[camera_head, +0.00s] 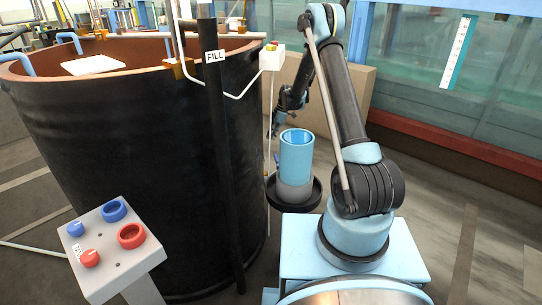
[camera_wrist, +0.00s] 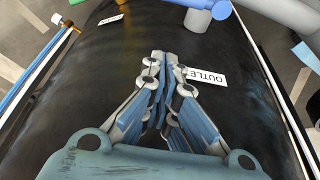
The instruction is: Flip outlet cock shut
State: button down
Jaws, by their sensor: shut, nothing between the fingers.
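In the wrist view, my gripper (camera_wrist: 163,62) is shut and empty, its fingertips together in front of the dark curved wall of the tank (camera_wrist: 250,120). A white label reading OUTLET (camera_wrist: 207,77) is on that wall, just right of the fingertips. A blue and pale grey pipe fitting (camera_wrist: 203,12) shows at the top edge, beyond the fingertips and apart from them. I cannot tell which part of it is the cock handle, or its position. In the head view, the large black tank (camera_head: 130,150) stands at left, and my arm reaches down beside its right side. The fingertips are not clear there.
A light blue cylinder (camera_head: 296,155) stands in a black round tray (camera_head: 312,196) right of the tank. A control box (camera_head: 108,243) with red and blue buttons is at front left. A FILL label (camera_head: 215,56) marks a black post. A glass flume (camera_head: 420,75) runs behind.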

aim_at(278, 161)
jog(key=shift+w+a+f, duration=0.1)
jog(key=shift+a+f, duration=0.1)
jog(key=shift+f, duration=0.25)
notch_tip(278, 161, down, 11)
dwell(0.8)
jog(key=shift+a, duration=0.1)
dwell(0.3)
